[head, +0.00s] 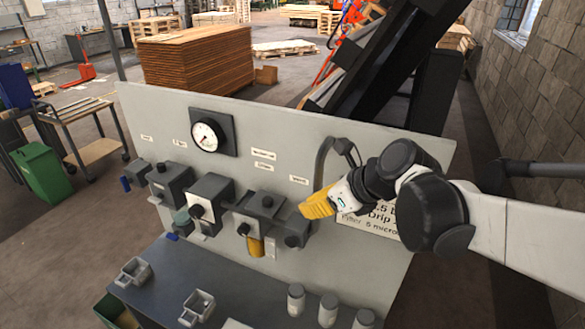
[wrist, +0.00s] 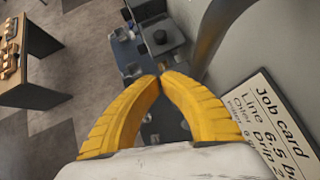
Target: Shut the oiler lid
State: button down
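My gripper (head: 308,208) has two yellow ribbed fingers. In the wrist view its fingertips (wrist: 160,76) come together with nothing seen between them. No label on the units is readable enough to name the oiler. A dark box with a round knob (wrist: 159,37) lies beyond the fingertips in the wrist view. I cannot tell how a lid stands.
Other dark units (head: 207,196) and a gauge (head: 206,136) are on the grey panel (head: 300,150). A curved dark hose (head: 321,165) rises beside my gripper. A job card (head: 372,222) is behind my arm. The bench below holds small containers (head: 295,298) and metal brackets (head: 197,306).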

aim_at(256, 205)
jog(key=x, duration=0.3)
jog(key=r+x, duration=0.1)
jog(key=x, duration=0.3)
jog(key=w+a+x, duration=0.1)
jog(key=x, duration=0.3)
jog(key=shift+a+r, duration=0.1)
jog(key=shift+r, duration=0.05)
jog(key=shift+w+a, duration=0.15)
jog(key=shift+w, duration=0.05)
jog(key=a, duration=0.1)
jog(key=w+a, duration=0.1)
jog(key=a, duration=0.1)
jog(key=a+b, duration=0.1)
jog(key=shift+w+a, duration=0.3)
jog(key=shift+a, duration=0.1)
jog(key=shift+d, duration=0.1)
